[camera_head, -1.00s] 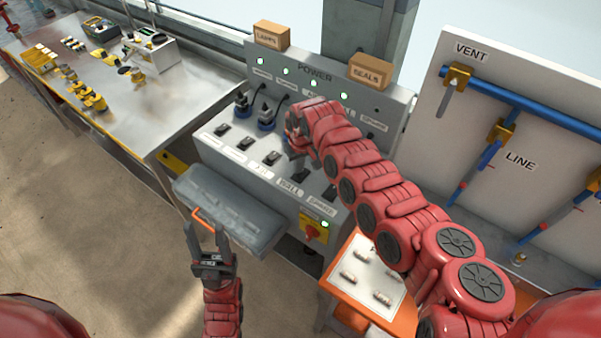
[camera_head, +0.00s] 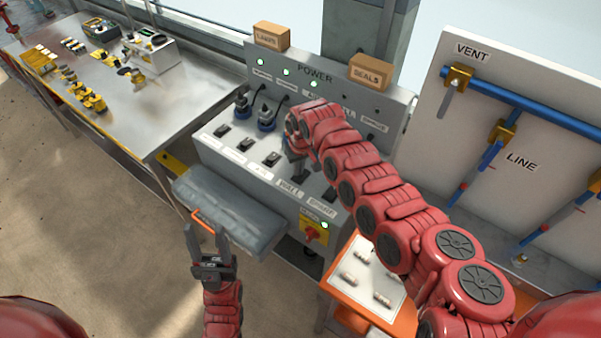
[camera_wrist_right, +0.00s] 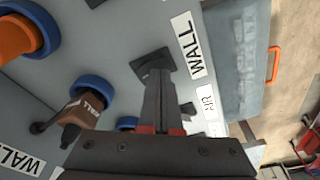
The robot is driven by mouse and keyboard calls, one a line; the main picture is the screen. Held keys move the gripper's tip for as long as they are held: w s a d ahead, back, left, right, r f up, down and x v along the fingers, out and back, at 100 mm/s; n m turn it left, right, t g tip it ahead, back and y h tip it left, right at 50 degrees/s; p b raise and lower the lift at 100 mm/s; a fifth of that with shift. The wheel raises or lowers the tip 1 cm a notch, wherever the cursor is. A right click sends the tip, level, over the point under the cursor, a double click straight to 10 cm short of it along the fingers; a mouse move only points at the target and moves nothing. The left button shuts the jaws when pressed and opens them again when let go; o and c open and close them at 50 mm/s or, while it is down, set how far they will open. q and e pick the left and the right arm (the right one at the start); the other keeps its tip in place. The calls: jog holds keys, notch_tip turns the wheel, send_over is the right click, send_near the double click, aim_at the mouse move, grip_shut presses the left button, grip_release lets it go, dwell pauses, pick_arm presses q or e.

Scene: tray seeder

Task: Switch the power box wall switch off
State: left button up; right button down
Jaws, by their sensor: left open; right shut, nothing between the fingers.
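The grey power box (camera_head: 212,152) stands in the middle of the head view with a row of black switches on its sloped top. The wall switch (camera_wrist_right: 150,60) sits beside its WALL label (camera_wrist_right: 190,46) in the wrist view; the label also shows in the head view (camera_head: 289,189). My right gripper (camera_wrist_right: 162,75) is shut and empty, its tips at the wall switch; I cannot tell whether they touch it. The wall lamp (camera_head: 344,96) is dark, while three lamps to its left glow green. My left gripper (camera_head: 206,232) is open and empty in front of the grey case.
A grey case (camera_head: 228,210) with an orange handle is in front of the power box. A red main switch (camera_head: 312,234) with a green lamp is on the box front. Plugs (camera_head: 266,115) and cables stand behind the switches. A vent panel (camera_head: 465,90) is at the right.

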notch_tip(320, 180, up, 4)
jog(key=shift+f+p, duration=0.25)
jog(key=shift+p, duration=0.65)
notch_tip(320, 180, up, 3)
jog(key=shift+p, duration=0.6)
jog(key=shift+s, duration=0.1)
